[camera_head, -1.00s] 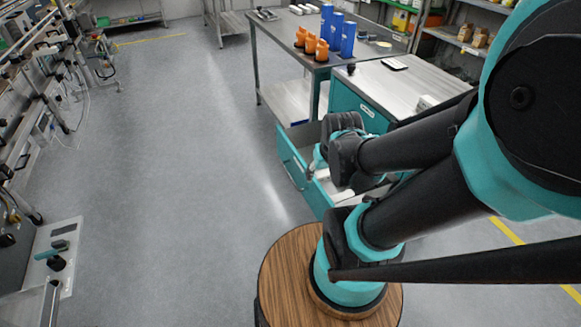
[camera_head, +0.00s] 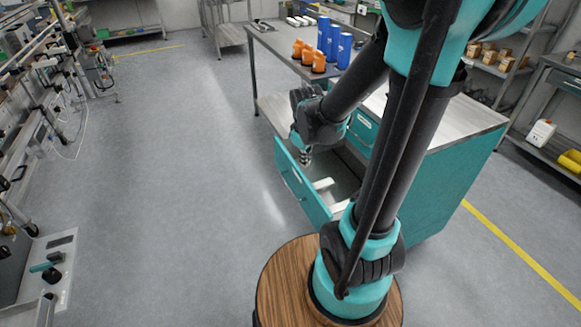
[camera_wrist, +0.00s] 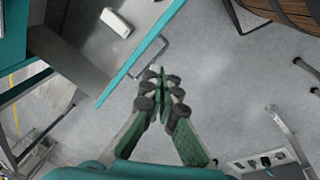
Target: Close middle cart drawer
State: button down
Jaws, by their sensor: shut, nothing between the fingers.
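The teal cart (camera_head: 445,180) has one drawer (camera_head: 303,187) pulled far out, its teal front facing the left. I cannot tell from these views whether it is the middle one. In the wrist view its teal front edge (camera_wrist: 138,58) runs diagonally past my fingers, with the grey inside beyond it. My gripper (camera_head: 305,158) points down by the far end of the drawer front. In the wrist view my gripper (camera_wrist: 162,76) is shut and empty, with its fingertips over the floor on the outer side of the front. I cannot tell whether it touches the panel.
White pieces lie in the drawer, one a white block (camera_wrist: 116,22). A grey table (camera_head: 285,45) with orange and blue parts stands behind the cart. A round wooden stand (camera_head: 285,285) is in front. The floor (camera_head: 180,170) left of the drawer is clear.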

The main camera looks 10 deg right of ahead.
aim_at(291, 165)
jog(key=w+a+f+n+g+h, duration=0.1)
jog(key=w+a+f+n, duration=0.25)
jog(key=w+n, duration=0.3)
jog(key=w+a+f+n+g+h, duration=0.1)
jog(key=w+a+f+n, duration=0.2)
jog(key=w+a+n, duration=0.4)
jog(key=shift+m, duration=0.55)
jog(key=d+f, duration=0.2)
jog(key=f, duration=0.1)
jog(key=w+d+f, duration=0.1)
jog(key=d+f, duration=0.1)
jog(key=f, duration=0.1)
jog(key=w+d+f, duration=0.1)
jog(key=d+f, duration=0.1)
jog(key=f, duration=0.2)
jog(key=shift+d, duration=0.3)
jog(key=shift+w+d, duration=0.25)
jog(key=shift+d, duration=0.55)
